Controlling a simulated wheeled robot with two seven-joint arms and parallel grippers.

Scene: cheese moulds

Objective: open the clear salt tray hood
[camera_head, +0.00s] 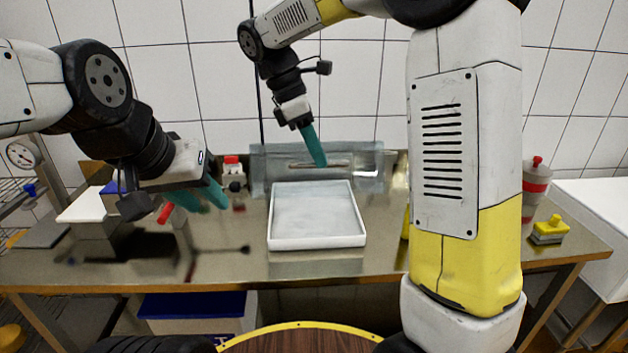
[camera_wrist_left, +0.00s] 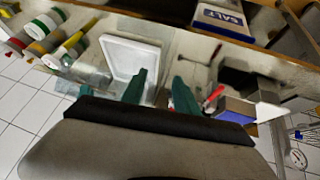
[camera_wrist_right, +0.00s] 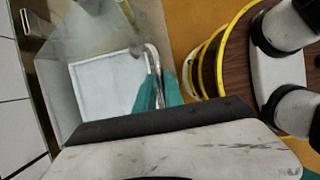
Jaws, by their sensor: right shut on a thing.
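The white salt tray (camera_head: 317,242) sits on the steel table, with a pale salt surface inside. Its clear hood (camera_head: 262,172) stands raised along the tray's back edge, leaving the tray's top uncovered in the head view. My right gripper (camera_head: 319,163) reaches down at the hood from behind and is shut on its bar-like handle; the exact contact is partly hidden. In the right wrist view, its teal fingers (camera_wrist_right: 160,92) are close together at the handle, beside the tray (camera_wrist_right: 107,88). My left gripper (camera_head: 200,197) is open and empty, left of the tray. The tray also shows in the left wrist view (camera_wrist_left: 118,40).
A red-topped container (camera_head: 232,172) stands left of the hood. A white-topped box (camera_head: 85,208) is at the far left. A red-and-white bottle (camera_head: 535,188) and a yellow-handled brush (camera_head: 549,230) stand at the right. The table (camera_head: 375,264) has bare room before the tray.

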